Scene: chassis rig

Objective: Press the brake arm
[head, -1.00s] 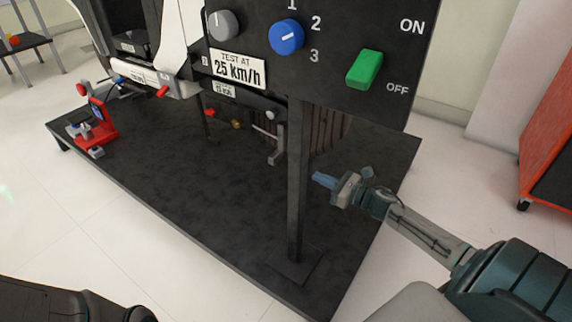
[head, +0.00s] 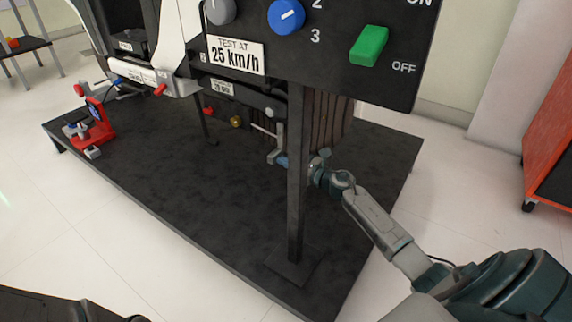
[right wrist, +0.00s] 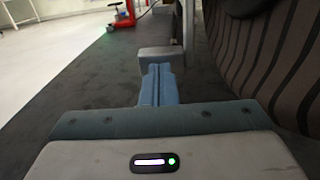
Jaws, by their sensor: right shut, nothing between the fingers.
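The brake arm (head: 279,141) is a small grey lever hanging below the control panel, with a block-like pad at its lower end, left of the black post. In the right wrist view the pad (right wrist: 160,55) is straight ahead, with the upright part of the arm behind it. My right gripper (head: 283,161) reaches behind the post from the right. Its blue fingers (right wrist: 159,70) are shut and empty, with the tips at the pad's near face. I cannot tell whether they touch it. My left gripper is not in view.
The black post (head: 296,190) stands in front of my right fingers. A dark ribbed roller or wheel (head: 332,125) is close on the right. The panel (head: 335,60) with knobs and a green switch (head: 369,45) hangs above. The dark platform (head: 190,190) is largely clear.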

